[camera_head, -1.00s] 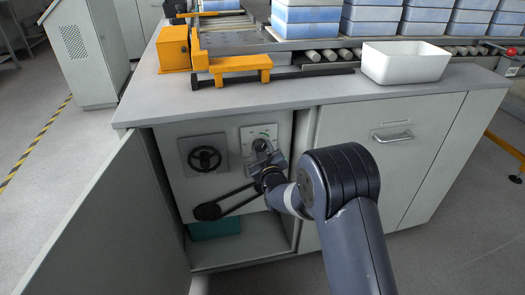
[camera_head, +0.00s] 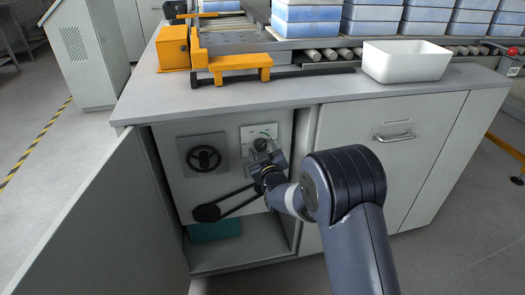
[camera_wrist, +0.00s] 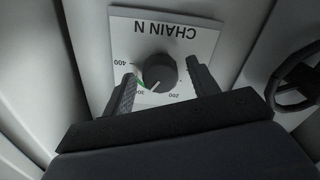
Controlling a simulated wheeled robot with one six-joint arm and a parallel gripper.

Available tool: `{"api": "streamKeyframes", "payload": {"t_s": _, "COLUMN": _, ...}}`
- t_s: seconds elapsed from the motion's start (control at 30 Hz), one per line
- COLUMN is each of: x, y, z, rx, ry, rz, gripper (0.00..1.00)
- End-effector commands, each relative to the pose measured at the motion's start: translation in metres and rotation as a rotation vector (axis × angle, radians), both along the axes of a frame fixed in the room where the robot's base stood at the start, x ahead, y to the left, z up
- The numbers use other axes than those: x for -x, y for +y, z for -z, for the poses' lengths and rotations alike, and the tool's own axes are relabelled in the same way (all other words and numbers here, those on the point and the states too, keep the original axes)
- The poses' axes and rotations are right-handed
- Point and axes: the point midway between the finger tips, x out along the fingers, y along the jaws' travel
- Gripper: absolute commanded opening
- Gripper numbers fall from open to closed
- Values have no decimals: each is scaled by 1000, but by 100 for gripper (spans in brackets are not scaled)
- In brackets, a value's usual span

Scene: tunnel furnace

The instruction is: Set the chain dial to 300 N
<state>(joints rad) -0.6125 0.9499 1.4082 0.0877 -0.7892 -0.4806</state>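The chain dial (camera_wrist: 160,72) is a round black knob on a white plate (camera_wrist: 190,32) marked "CHAIN N", which appears upside down in the wrist view. The numbers 400, 300 and 200 show, with a green mark by the knob near 300. A small pale line is on the knob's lower edge, but its exact reading is hard to tell. My gripper (camera_wrist: 158,78) is open, one finger on each side of the knob with visible gaps. In the head view the dial (camera_head: 260,143) is partly covered by my gripper (camera_head: 264,156).
A black handwheel (camera_head: 203,158) is left of the dial, with a belt (camera_head: 225,205) below. The open cabinet door (camera_head: 110,225) is at the left and the worktop (camera_head: 290,92) overhangs above. A teal box (camera_head: 215,231) lies on the cabinet floor.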

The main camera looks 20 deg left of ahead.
Motion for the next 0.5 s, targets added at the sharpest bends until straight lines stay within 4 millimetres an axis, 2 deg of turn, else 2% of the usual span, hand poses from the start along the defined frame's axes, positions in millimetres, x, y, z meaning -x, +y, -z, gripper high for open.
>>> {"api": "streamKeyframes", "payload": {"t_s": 0.3, "x": 2, "y": -1, "z": 0, "rx": 0, "ry": 0, "rz": 0, "gripper": 58}}
{"api": "streamKeyframes", "payload": {"t_s": 0.5, "x": 19, "y": -12, "z": -1, "rx": 1, "ry": 1, "rz": -1, "gripper": 58}}
